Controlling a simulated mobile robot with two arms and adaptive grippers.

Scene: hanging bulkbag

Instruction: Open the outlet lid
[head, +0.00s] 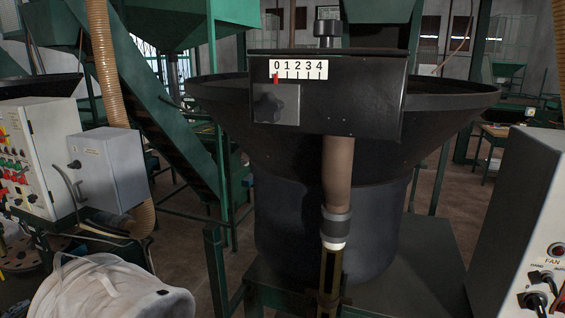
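A large black funnel-shaped hopper (450,101) stands in the middle of the head view. In front of its upper part is a black box (365,105) with a white 0 to 4 scale (297,69). A red pointer (276,79) sits at the 0 end. Below the scale is a grey plate (288,112) with a dark star-shaped knob (267,107). A brown tube (338,172) runs down from the box to a dark collar (335,226). I cannot tell which part is the outlet lid. Neither of my grippers can be made out.
A white bag-like thing (110,290) is at the lower left. Grey control boxes (107,165) stand at the left beside a ribbed tan hose (104,65). A panel marked FAN (530,220) is close at the right. Green frames surround the hopper; some floor shows between them.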

